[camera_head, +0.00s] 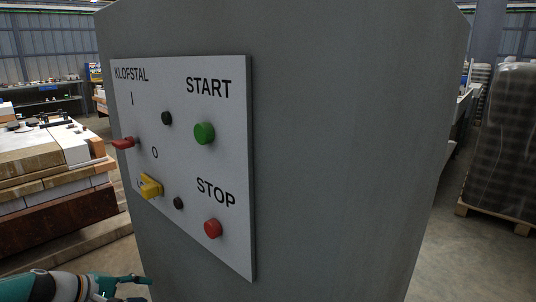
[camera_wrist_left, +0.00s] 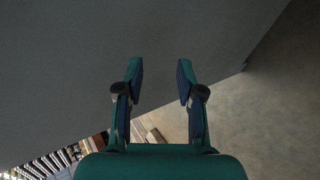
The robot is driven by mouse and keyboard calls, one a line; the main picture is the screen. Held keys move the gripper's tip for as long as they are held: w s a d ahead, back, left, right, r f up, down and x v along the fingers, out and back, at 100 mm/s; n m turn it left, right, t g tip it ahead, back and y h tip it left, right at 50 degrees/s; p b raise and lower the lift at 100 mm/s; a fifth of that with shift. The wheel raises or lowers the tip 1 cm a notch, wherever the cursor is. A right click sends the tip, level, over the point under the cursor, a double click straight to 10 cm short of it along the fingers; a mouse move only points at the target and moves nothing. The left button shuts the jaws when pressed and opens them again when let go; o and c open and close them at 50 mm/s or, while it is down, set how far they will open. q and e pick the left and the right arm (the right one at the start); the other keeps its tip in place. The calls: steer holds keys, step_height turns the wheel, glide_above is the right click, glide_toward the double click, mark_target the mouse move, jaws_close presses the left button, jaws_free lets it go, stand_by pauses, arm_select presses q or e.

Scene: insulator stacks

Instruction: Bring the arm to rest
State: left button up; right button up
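My left arm comes in at the bottom left of the head view, with the left gripper (camera_head: 138,281) low in front of the grey cabinet (camera_head: 330,130), below its control panel. In the left wrist view the left gripper (camera_wrist_left: 160,82) has its two fingers apart with nothing between them. The cabinet's grey face (camera_wrist_left: 70,60) fills the upper left of that view. I cannot tell how close the fingertips are to it. My right gripper is in neither view.
The white panel (camera_head: 225,185) carries a green START button (camera_head: 204,133), a red STOP button (camera_head: 213,228), a yellow switch (camera_head: 150,187) and a red lever (camera_head: 123,143). Stacked slabs (camera_head: 60,170) stand left, a wrapped pallet load (camera_head: 503,140) right. Bare floor (camera_head: 470,255) shows at right.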

arm_select(q)
steer(key=s+d+f+m+g+y, duration=0.1)
steer(key=s+d+f+g, duration=0.2)
steer(key=f, duration=0.5)
steer(key=s+d+f+m+g+y, duration=0.1)
steer(key=s+d+f+m, duration=0.2)
steer(key=f, duration=0.4)
steer(key=s+d+f+g+y, duration=0.1)
steer(key=s+d+f, duration=0.2)
steer(key=s+f, duration=0.35)
steer(key=s+d+f+m+g, duration=0.1)
steer(key=s+d+f+m, duration=0.2)
steer(key=s+d+f, duration=0.35)
steer(key=s+d+f+m+g, duration=0.1)
steer(key=s+d+f+m, duration=0.25)
steer(key=s, duration=0.55)
step_height(320, 180, up, 22)
steer(key=p, duration=2.2)
steer(key=shift+r+p, duration=0.25)
steer(key=shift+p, duration=0.05)
